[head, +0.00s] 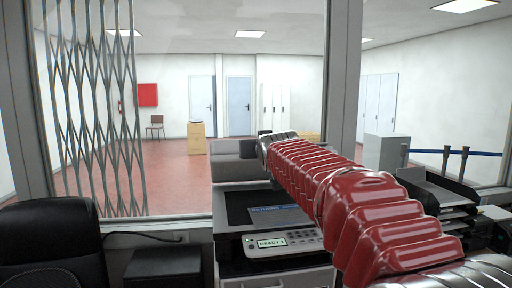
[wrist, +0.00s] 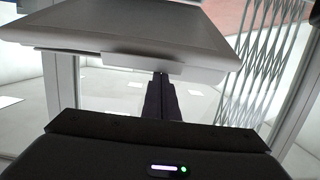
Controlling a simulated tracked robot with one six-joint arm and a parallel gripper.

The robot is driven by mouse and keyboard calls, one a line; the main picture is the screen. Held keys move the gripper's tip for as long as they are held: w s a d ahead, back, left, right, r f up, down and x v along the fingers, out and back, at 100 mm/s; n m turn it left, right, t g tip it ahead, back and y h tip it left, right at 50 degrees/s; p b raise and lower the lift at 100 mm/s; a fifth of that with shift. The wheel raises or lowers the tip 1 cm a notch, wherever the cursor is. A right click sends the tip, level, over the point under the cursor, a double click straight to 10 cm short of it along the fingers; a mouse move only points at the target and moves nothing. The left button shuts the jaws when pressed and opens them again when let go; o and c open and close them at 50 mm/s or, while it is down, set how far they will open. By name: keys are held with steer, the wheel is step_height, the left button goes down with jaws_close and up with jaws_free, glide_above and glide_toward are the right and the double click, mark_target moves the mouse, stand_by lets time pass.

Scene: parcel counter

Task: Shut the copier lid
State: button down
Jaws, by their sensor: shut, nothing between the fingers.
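The copier (head: 280,254) stands on the counter in the lower middle of the head view, its READY display lit. Its dark glass bed is uncovered, and a blue-grey sheet (head: 280,216) lies on it, so the lid is raised. In the wrist view a grey panel with a pale rim and a small tab, which looks like the lid (wrist: 150,30), fills the top. My gripper (wrist: 160,78) is shut and empty, its fingertips close to the tab. I cannot tell whether they touch it. In the head view my red-sleeved arm hides the gripper and part of the copier.
A black chair (head: 50,245) and a dark box (head: 163,266) stand left of the copier. Black paper trays (head: 445,200) stand to the right. A window frame (head: 345,75) and a folding metal lattice (head: 95,110) are behind the counter.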

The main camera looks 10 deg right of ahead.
steer(key=t, duration=0.1)
glide_above(262, 243)
steer(key=w, duration=0.3)
step_height(262, 243, down, 11)
steer(key=s+f, duration=0.1)
steer(key=f, duration=0.3)
steer(key=s+f, duration=0.1)
steer(key=f, duration=0.8)
steer(key=shift+s+f, duration=0.35)
steer(key=shift+s, duration=0.05)
steer(key=shift+r, duration=0.1)
steer(key=shift+t, duration=0.5)
step_height(262, 243, up, 6)
steer(key=shift+r, duration=0.2)
steer(key=s+f, duration=0.3)
steer(key=s, duration=0.6)
